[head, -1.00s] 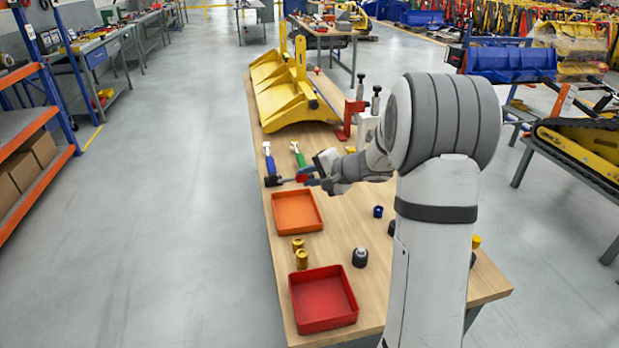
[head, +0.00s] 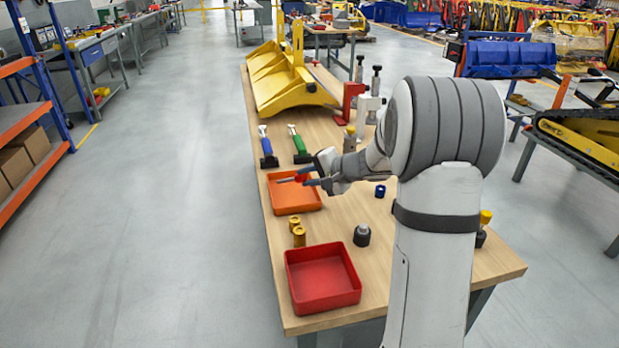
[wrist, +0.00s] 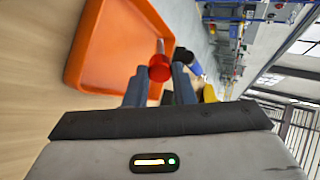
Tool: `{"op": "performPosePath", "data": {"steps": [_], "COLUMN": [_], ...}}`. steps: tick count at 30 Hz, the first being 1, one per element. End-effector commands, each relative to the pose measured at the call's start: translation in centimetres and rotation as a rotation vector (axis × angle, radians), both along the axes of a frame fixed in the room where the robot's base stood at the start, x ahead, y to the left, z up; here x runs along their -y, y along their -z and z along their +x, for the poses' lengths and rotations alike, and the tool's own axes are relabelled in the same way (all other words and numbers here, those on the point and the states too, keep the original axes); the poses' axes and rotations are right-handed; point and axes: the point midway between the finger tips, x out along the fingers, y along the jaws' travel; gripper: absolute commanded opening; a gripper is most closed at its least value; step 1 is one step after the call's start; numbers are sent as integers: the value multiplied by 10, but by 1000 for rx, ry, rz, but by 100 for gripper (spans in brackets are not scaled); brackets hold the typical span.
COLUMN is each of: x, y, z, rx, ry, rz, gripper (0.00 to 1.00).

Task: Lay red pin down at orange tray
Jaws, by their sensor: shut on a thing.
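My gripper (head: 301,178) is shut on the red pin (head: 301,177). It is over the far part of the orange tray (head: 293,204). In the wrist view the pin's red head (wrist: 159,68) sits between the two dark fingertips (wrist: 159,84), with a thin pale shaft extending away. The orange tray (wrist: 82,40) lies to the left of and beneath the pin there. The pin seems held above the tray; how high is hard to tell. The tray's visible floor is empty.
A dark knob (head: 361,235) stands on the right.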

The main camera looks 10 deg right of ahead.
Motion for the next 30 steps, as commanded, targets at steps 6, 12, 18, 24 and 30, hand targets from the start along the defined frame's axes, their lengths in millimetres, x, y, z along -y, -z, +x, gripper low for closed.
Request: {"op": "performPosePath", "data": {"steps": [6, 12, 18, 24, 30], "x": [1, 1, 1, 1, 2], "y": [12, 12, 12, 12, 12], "z": [0, 0, 0, 0, 0], "rx": [2, 1, 1, 1, 0], "ry": [0, 1, 2, 2, 2], "rz": [0, 0, 0, 1, 0], "gripper": [1, 1, 31, 48, 48]}}
